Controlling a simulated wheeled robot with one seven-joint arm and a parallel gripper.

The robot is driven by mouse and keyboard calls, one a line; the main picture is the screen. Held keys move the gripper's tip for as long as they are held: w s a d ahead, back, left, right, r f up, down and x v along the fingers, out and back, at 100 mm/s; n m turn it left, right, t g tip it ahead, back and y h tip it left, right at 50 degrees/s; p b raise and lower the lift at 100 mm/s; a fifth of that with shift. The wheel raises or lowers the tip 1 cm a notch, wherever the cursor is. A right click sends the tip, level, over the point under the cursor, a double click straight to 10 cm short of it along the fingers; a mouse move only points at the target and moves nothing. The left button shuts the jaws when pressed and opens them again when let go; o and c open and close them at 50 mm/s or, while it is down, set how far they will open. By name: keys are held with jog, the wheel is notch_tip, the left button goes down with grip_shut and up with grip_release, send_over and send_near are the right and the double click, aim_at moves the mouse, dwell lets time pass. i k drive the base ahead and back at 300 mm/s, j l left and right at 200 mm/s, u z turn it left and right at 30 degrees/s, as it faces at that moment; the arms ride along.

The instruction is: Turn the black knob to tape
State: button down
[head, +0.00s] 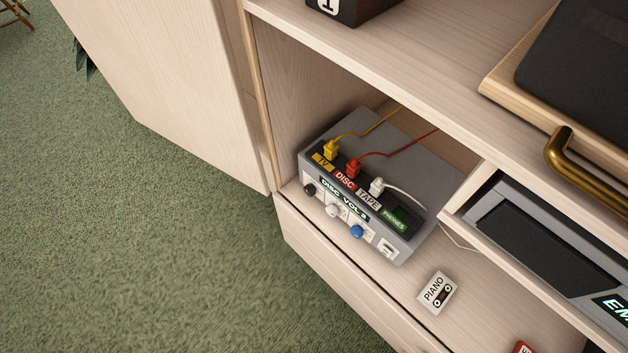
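The black knob (309,190) is on the front of a grey switch box (318,150) at the left end of its row. The small marks around the knob are too small to read. The box's dark display (344,198) reads "DISC VOL" and a digit that I cannot read surely. Yellow (331,150), red (354,168) and white (377,187) plugs sit on top by the labels TV, DISC and TAPE. A green PHONES label (394,223) is at the right end. My gripper is not in view.
A white knob (333,210), a blue knob (357,231) and a white switch (388,250) share the box's front. The box stands in a wooden shelf bay under a top board (400,75). A PIANO cassette (437,292) lies to the right. Green carpet (130,240) is clear at left.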

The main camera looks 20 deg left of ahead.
aim_at(309, 190)
jog(key=i+j+u, duration=0.25)
jog(key=j, duration=0.15)
jog(key=j+u, duration=0.25)
jog(key=j, duration=0.15)
jog(key=i+j+u, duration=0.3)
